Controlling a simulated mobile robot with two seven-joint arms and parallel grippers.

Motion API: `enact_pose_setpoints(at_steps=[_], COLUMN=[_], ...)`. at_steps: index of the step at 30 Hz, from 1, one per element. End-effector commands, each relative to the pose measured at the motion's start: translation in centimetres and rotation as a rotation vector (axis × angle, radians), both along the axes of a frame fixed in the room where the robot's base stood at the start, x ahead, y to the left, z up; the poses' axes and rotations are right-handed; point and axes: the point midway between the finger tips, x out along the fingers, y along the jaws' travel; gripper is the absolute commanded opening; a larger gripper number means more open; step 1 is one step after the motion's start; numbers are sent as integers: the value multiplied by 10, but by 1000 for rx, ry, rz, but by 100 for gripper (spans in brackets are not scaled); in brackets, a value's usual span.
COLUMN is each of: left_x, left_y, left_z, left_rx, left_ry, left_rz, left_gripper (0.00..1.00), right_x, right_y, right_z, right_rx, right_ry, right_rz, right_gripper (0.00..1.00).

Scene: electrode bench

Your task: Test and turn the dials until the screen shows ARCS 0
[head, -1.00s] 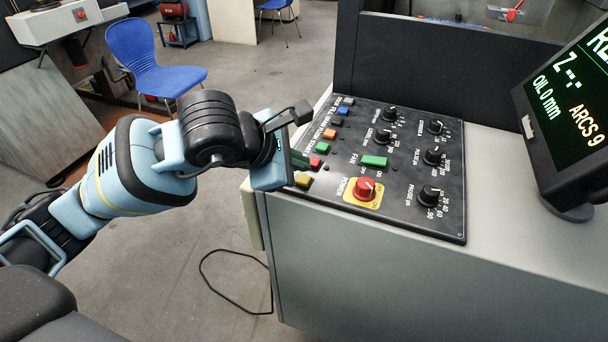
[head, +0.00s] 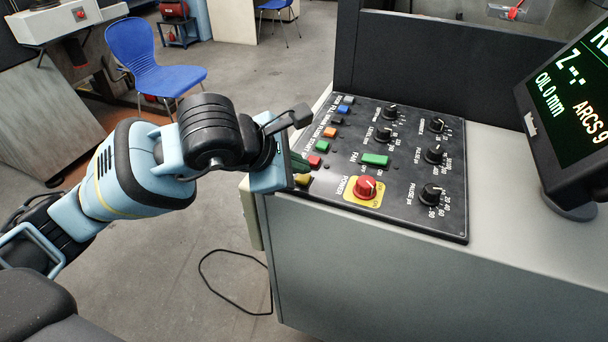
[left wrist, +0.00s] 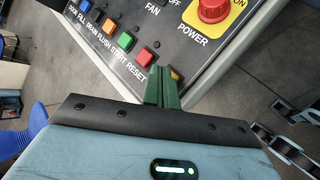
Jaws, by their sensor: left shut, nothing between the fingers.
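The black control panel (head: 405,205) lies on the bench top with several black dials, among them the pause dial (head: 431,194), the dial above it (head: 434,154) and the one at the upper right (head: 436,125). The screen (head: 575,85) at the right shows ARCS 9, OIL 0 mm and a Z line with dashes. My left gripper (head: 299,165) is shut and empty at the panel's left edge, by the yellow button (head: 303,180). In the left wrist view its green fingers (left wrist: 162,88) are together beside the yellow button (left wrist: 175,74), partly hiding it; contact cannot be told. My right gripper is not in view.
A red power knob (head: 366,188) stands up from the panel near the left arm. Buttons, including red (head: 314,161) and green (head: 322,147), line the left edge. A dark wall (head: 450,65) rises behind the panel. A blue chair (head: 150,60) is on the floor.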

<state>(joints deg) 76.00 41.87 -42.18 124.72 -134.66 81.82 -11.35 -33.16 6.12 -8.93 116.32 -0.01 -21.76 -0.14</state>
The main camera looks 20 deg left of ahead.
Motion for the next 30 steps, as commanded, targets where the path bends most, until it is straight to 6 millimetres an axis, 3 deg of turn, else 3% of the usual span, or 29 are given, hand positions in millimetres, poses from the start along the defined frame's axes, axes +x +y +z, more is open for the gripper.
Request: enact_pose_setpoints(at_steps=[30], left_x=[0], left_y=[0], left_z=[-7], left_rx=[0], left_ry=[-1], left_rz=[1], left_gripper=[0], right_x=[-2], right_y=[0], right_z=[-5], right_rx=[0], right_ry=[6], right_rz=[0], right_gripper=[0])
